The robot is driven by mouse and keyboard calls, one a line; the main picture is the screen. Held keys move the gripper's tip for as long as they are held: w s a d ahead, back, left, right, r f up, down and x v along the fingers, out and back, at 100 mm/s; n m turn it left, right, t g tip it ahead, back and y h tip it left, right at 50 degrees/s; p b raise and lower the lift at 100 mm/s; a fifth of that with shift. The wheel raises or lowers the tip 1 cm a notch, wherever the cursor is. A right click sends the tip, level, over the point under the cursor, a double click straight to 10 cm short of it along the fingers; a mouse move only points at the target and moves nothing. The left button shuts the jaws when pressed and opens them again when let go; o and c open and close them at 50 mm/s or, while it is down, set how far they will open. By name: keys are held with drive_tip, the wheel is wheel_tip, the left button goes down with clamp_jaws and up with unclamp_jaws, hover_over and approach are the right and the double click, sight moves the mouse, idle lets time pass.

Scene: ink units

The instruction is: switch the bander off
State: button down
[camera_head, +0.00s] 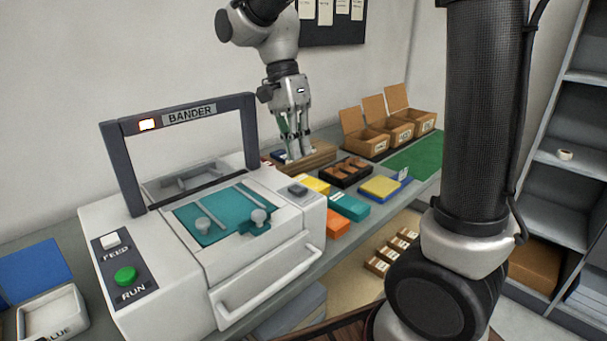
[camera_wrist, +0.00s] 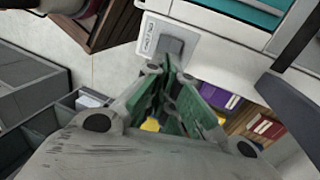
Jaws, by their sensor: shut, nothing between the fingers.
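The bander (camera_head: 160,285) is a white machine with a dark arch labelled BANDER and a lit orange-white lamp (camera_head: 148,124) on the arch. A white FEED button (camera_head: 110,240) and a green RUN button (camera_head: 125,275) sit on its left front panel. A grey switch (camera_head: 298,190) is on its right top side; in the wrist view it shows as a grey block (camera_wrist: 171,46) on a white labelled plate, just beyond my fingertips. My gripper (camera_head: 294,157) is shut and empty, behind and above that side; its green-padded fingers (camera_wrist: 170,76) show in the wrist view. Contact cannot be told.
A wooden holder (camera_head: 312,160), a black tray (camera_head: 346,178) and coloured boxes, including an orange one (camera_head: 337,224), lie right of the bander. Open cardboard boxes (camera_head: 398,128) and a green mat (camera_head: 415,155) are farther back. Shelving (camera_head: 555,190) stands at right.

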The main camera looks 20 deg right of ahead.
sight(307, 192)
drive_tip(key=x, duration=0.6)
drive_tip(key=shift+f, duration=0.1)
drive_tip(key=shift+s+d+f+t, duration=0.15)
drive_tip(key=shift+s+f+t, duration=0.05)
drive_tip(key=shift+t, duration=0.3)
drive_tip(key=shift+w+f, duration=0.1)
drive_tip(key=shift+w+a, duration=0.35)
drive_tip(key=shift+w, duration=0.35)
